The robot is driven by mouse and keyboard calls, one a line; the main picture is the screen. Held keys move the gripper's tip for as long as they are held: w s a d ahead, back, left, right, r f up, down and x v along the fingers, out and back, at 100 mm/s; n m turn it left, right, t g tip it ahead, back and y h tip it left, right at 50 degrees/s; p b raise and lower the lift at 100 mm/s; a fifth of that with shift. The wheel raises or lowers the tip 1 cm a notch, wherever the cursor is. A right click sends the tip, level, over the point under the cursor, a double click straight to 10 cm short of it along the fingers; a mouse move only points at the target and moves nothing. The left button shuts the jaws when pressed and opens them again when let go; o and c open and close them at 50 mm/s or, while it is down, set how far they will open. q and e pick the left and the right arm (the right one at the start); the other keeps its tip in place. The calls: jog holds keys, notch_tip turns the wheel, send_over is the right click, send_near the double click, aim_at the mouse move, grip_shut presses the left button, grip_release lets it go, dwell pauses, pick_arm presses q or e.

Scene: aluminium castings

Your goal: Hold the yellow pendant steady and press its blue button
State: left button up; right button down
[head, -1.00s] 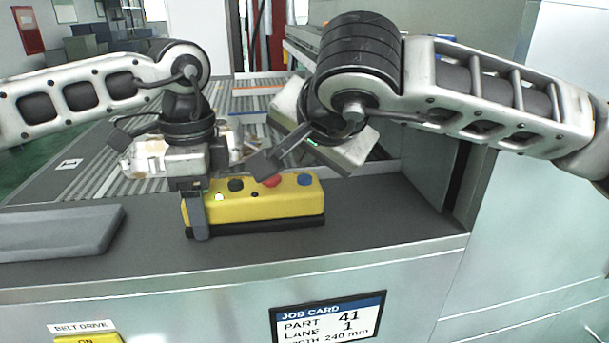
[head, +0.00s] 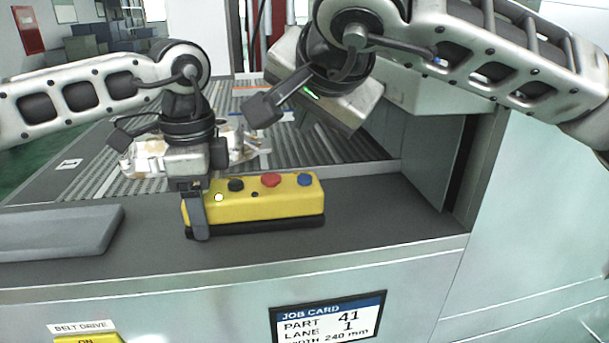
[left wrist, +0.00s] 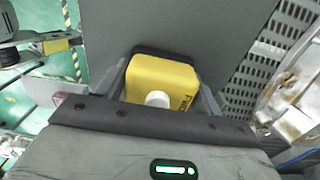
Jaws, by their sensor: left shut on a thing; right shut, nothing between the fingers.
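The yellow pendant (head: 258,206) lies on the dark counter top in the head view, with a black base. On its top are a black button (head: 236,185), a red button (head: 271,180) and the blue button (head: 305,180) at the right end. My right gripper (head: 263,110) is shut and empty, raised above and behind the pendant, clear of the buttons.
A conveyor (head: 300,152) with castings (head: 150,155) runs behind the counter. A grey slab (head: 60,232) lies on the counter at the left. A job card screen (head: 328,318) is on the front panel. The counter (head: 390,215) right of the pendant is clear.

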pick_arm(q)
jog(key=o, duration=1.4)
